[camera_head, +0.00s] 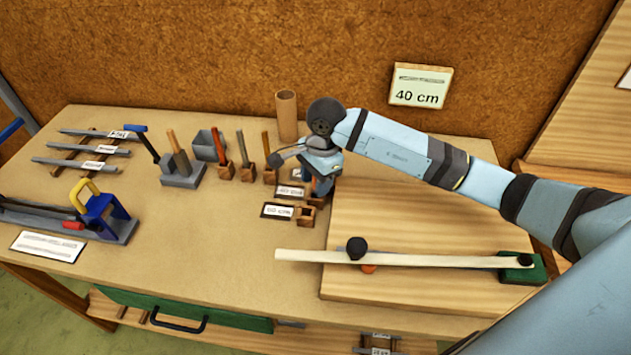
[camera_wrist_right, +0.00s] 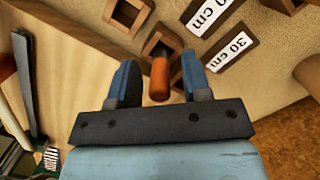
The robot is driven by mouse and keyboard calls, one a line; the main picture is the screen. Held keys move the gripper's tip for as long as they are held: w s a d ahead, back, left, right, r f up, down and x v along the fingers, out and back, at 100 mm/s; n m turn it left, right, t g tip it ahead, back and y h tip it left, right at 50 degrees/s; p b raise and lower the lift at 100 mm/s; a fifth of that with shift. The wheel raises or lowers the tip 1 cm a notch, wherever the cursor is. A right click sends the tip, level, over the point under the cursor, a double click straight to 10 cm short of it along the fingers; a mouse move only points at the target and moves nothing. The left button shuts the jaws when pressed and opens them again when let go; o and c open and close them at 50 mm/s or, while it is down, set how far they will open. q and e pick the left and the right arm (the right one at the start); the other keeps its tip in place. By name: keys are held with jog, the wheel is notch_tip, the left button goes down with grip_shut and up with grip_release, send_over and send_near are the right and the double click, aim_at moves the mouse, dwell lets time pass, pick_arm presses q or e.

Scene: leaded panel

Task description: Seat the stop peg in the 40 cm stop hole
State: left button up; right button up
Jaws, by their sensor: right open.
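An orange peg (camera_wrist_right: 159,80), which looks like the stop peg, stands between my right gripper's (camera_wrist_right: 161,72) two blue fingers in the right wrist view. Its far end reaches into or over a square wooden socket (camera_wrist_right: 150,48); how deep it sits I cannot tell. The fingers are open, with a gap on each side of the peg. In the head view my right gripper (camera_head: 320,184) points down over the socket row and hides most of the peg. A second socket (camera_wrist_right: 128,14) is empty, also seen in the head view (camera_head: 305,214). My left gripper is not in view.
A "30 cm" label (camera_wrist_right: 231,53) lies by the sockets. The "40 cm" sign (camera_head: 419,86) hangs on the back wall. A pale strip (camera_head: 430,260) lies across the raised wooden board (camera_head: 430,220). Tools in holders and a cardboard tube (camera_head: 287,115) stand near my gripper.

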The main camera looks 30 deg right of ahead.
notch_tip(320, 180, up, 11)
jog(key=d, duration=0.1)
jog(key=shift+d+b, duration=0.35)
jog(key=shift+b, duration=0.1)
jog(key=shift+w, duration=0.1)
